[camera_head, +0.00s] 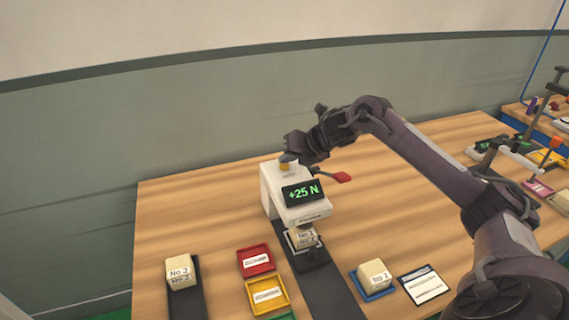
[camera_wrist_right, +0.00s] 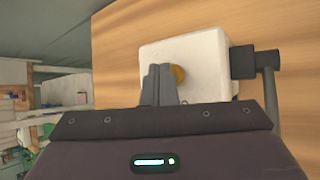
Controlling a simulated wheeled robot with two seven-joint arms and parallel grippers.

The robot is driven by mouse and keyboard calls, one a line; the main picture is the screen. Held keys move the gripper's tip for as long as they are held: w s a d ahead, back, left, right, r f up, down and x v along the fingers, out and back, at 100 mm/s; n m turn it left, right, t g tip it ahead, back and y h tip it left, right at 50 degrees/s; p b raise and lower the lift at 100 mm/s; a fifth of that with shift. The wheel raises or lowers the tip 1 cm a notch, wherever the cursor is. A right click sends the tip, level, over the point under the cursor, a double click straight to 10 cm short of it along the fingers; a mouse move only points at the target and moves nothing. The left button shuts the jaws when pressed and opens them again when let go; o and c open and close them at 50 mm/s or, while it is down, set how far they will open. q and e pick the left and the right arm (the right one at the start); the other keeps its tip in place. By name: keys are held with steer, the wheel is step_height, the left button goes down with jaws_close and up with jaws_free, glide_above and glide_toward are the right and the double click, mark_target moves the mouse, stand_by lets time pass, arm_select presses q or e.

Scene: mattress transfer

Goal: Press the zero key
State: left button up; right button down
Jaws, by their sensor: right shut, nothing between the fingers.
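A white force tester (camera_head: 272,185) stands on the wooden table. Its dark display (camera_head: 303,192) reads "+25 N" in green. A round gold key (camera_head: 286,167) sits on its top and also shows in the right wrist view (camera_wrist_right: 179,73). My right gripper (camera_head: 290,156) is shut and empty, with its fingertips at the key. In the right wrist view the fingers (camera_wrist_right: 160,80) partly cover the key; I cannot tell whether they touch it. A pale block marked "No 1" (camera_head: 304,237) sits under the tester's head. My left gripper is not in view.
A red-tipped lever (camera_head: 340,177) sticks out at the tester's right. Block "No 3" (camera_head: 180,270) stands at left, block "No 2" (camera_head: 374,273) on a blue tray. Red (camera_head: 240,264) and yellow (camera_head: 253,298) trays and a white card (camera_head: 424,284) lie in front.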

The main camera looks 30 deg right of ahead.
mark_target(288, 166)
steer(key=shift+f, duration=0.4)
stand_by(0.4)
steer(key=shift+r+p, duration=0.85)
steer(key=shift+r, duration=0.5)
step_height(288, 166, up, 5)
steer(key=p, duration=0.4)
stand_by(0.4)
